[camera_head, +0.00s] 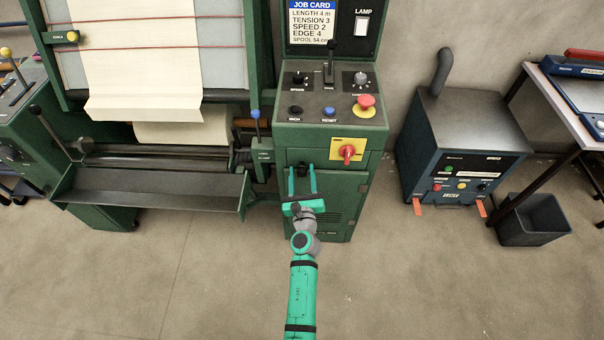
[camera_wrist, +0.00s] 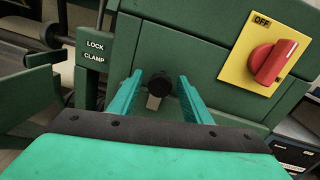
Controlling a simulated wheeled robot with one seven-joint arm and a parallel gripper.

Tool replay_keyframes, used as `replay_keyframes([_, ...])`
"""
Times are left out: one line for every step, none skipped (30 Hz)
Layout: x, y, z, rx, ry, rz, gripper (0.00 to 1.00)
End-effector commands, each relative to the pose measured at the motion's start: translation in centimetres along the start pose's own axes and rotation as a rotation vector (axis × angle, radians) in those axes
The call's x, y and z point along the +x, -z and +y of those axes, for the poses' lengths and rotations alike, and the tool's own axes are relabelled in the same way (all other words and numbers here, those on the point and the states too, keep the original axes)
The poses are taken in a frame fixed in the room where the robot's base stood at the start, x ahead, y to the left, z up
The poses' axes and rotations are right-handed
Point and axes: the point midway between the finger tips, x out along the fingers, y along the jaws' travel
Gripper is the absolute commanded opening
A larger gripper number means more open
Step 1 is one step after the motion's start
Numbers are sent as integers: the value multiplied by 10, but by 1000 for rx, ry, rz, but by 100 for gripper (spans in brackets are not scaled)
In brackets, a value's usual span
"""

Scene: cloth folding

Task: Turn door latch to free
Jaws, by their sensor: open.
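The door latch appears to be a small black round knob (camera_wrist: 159,84) on the green cabinet front, with a short pale piece just below it. My gripper (camera_wrist: 160,77) is open, its two teal fingers on either side of the knob in the wrist view. I cannot tell whether either finger touches it. In the head view my gripper (camera_head: 302,168) points at the upper part of the green cabinet door (camera_head: 335,205). The knob is hard to make out there between the fingers.
A red rotary switch (camera_head: 347,152) on a yellow plate sits close to the right of my gripper. Left are a blue-topped lever (camera_head: 256,122), a LOCK CLAMP label (camera_wrist: 94,51) and a long tray (camera_head: 150,190). A blue machine (camera_head: 460,150) stands right; floor in front is clear.

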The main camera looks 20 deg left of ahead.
Motion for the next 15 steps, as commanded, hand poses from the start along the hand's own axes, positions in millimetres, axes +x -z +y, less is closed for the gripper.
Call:
replay_keyframes([0, 0, 0, 0, 0, 0, 44])
replay_keyframes([0, 0, 0, 0, 0, 0, 44])
replay_keyframes([0, 0, 0, 0, 0, 0, 37])
replay_keyframes([0, 0, 0, 0, 0, 0, 30])
replay_keyframes([0, 0, 0, 0, 0, 0, 23])
replay_keyframes([0, 0, 0, 0, 0, 0, 13])
replay_keyframes([0, 0, 0, 0, 0, 0, 6])
replay_keyframes([0, 0, 0, 0, 0, 0, 3])
replay_keyframes([0, 0, 0, 0, 0, 0, 4])
replay_keyframes([0, 0, 0, 0, 0, 0, 4])
replay_keyframes([0, 0, 0, 1, 0, 0, 4])
replay_keyframes([0, 0, 0, 2, 0, 0, 4])
replay_keyframes([0, 0, 0, 4, 0, 0, 4])
replay_keyframes([0, 0, 0, 7, 0, 0, 4])
replay_keyframes([0, 0, 0, 13, 0, -1, 4])
